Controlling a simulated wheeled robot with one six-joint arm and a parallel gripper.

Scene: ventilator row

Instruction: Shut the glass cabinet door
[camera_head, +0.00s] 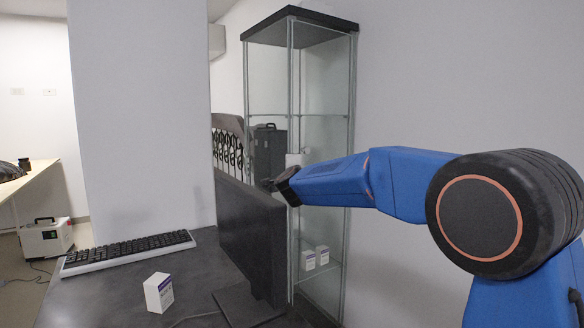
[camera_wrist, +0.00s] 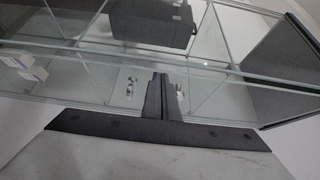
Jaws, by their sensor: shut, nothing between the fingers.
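The glass cabinet (camera_head: 322,75) is tall, with a dark top and metal-edged clear panes. It stands behind the monitor, against the wall. In the wrist view the cabinet (camera_wrist: 285,70) appears turned on its side, its dark top at the right. The glass door is hard to pick out among the clear panes, and I cannot tell how far open it is. My gripper (camera_wrist: 161,82) is shut and empty, its fingertips in front of the cabinet's glass. I cannot tell whether they touch it. In the head view my arm's end is in front of the cabinet, and the fingers are not clear.
A black monitor (camera_head: 250,232) stands on the dark desk, close below my arm's end. A keyboard (camera_head: 128,250) and a small white box (camera_head: 158,292) lie left of it. Small white boxes (camera_head: 315,258) and a dark case (camera_head: 268,150) show at the cabinet. A white pillar (camera_head: 140,110) rises behind the desk.

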